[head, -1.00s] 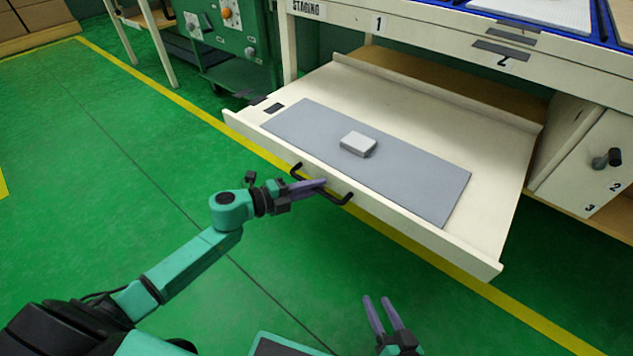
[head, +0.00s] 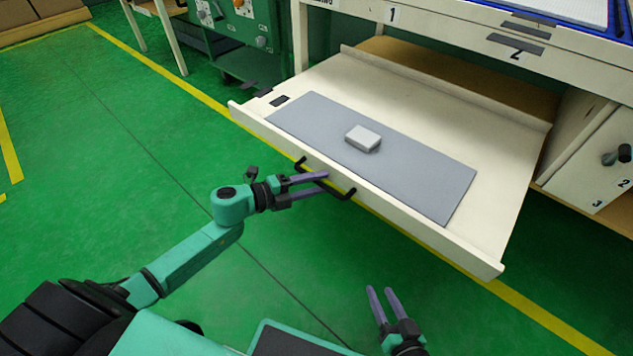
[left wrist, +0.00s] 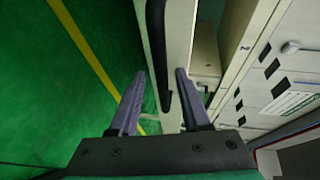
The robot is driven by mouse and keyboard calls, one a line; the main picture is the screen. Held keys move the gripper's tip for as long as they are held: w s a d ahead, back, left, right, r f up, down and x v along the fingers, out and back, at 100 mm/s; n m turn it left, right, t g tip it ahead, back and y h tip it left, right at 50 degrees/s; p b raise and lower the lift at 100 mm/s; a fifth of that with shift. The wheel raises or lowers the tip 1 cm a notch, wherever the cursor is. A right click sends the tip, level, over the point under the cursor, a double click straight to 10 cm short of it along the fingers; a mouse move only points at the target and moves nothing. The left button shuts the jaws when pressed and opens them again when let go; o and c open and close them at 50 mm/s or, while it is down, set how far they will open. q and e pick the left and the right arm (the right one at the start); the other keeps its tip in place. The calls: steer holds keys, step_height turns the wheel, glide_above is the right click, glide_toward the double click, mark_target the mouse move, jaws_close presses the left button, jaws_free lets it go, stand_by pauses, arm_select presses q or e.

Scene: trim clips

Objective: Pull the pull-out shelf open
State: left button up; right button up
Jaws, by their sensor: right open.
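The pull-out shelf (head: 400,115) is a cream tray standing well out from the bench in the head view. A grey mat (head: 420,178) lies on it. Its black bar handle (head: 340,194) is on the front edge; it also shows in the left wrist view (left wrist: 157,45). My left gripper (head: 325,183) is open at the handle, its purple fingers spread. In the left wrist view the handle bar lies between the left gripper's fingertips (left wrist: 161,75), with gaps on both sides. My right gripper (head: 381,292) is open and empty, low in front of the shelf.
A small whitish box (head: 363,138) rests on the mat. The cabinet door (head: 600,165) with a black knob is at the right, and a green machine (head: 240,40) stands at the back left. The green floor (head: 120,140) in front is clear, marked with yellow lines.

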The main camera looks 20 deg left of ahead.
arm_select(q)
steer(key=shift+r, duration=0.1)
steer(key=p+v, duration=0.4)
steer(key=v, duration=1)
steer(key=shift+s+a, duration=0.2)
arm_select(e)
steer(key=shift+n+g, duration=0.3)
steer(key=shift+g, duration=0.3)
steer(key=r, duration=0.5)
steer(key=shift+d, duration=0.2)
steer(key=shift+a, duration=0.1)
